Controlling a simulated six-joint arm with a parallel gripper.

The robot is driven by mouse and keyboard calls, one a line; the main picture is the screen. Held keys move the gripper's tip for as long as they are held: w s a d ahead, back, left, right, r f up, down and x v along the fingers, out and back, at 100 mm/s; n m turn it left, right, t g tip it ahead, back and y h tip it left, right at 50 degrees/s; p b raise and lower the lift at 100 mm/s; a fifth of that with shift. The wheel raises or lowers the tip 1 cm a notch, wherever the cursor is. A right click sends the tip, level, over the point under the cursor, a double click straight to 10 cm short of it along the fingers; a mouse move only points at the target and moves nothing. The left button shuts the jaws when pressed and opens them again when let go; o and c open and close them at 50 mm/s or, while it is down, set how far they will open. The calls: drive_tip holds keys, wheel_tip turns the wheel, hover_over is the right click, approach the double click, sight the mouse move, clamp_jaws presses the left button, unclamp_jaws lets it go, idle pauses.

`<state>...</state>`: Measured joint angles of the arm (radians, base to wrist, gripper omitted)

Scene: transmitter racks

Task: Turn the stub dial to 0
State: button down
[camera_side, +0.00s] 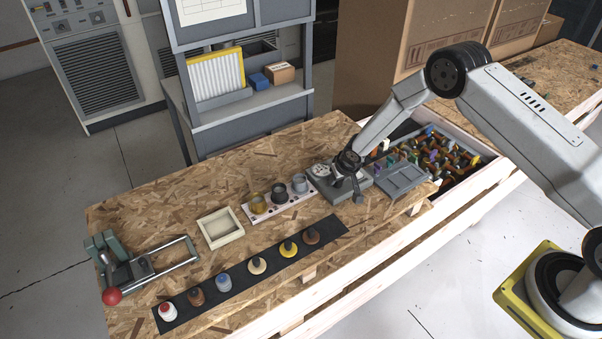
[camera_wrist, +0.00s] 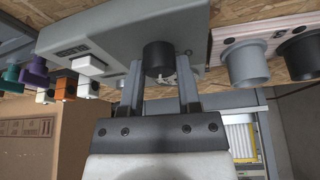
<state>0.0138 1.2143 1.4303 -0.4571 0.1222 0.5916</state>
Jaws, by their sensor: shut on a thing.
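A grey box (camera_wrist: 115,30) fills the top of the wrist view, with a dark stub dial (camera_wrist: 158,57) standing out from it. My gripper (camera_wrist: 161,72) has one finger on each side of the dial and is shut on it. The dial's pointer and the 0 mark cannot be made out. In the side view the same grey box (camera_side: 378,188) sits on the wooden bench, with my gripper (camera_side: 351,184) reaching down onto it. A pale round plate (camera_side: 322,170) lies on its top.
A white rail (camera_side: 283,208) with several cups stands left of the box. A dark strip (camera_side: 236,283) with several knobs lies in front. A bin of coloured parts (camera_side: 435,150) is at the right. A cream tray (camera_side: 220,227) and red-handled clamp (camera_side: 113,296) are further left.

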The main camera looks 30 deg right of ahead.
idle(0.4)
drive_tip(key=shift+c, duration=1.5)
unclamp_jaws()
drive_tip(key=shift+r, duration=0.2)
drive_tip(key=v, duration=0.7)
drive_tip(key=shift+s, duration=0.2)
drive_tip(key=shift+r, duration=0.1)
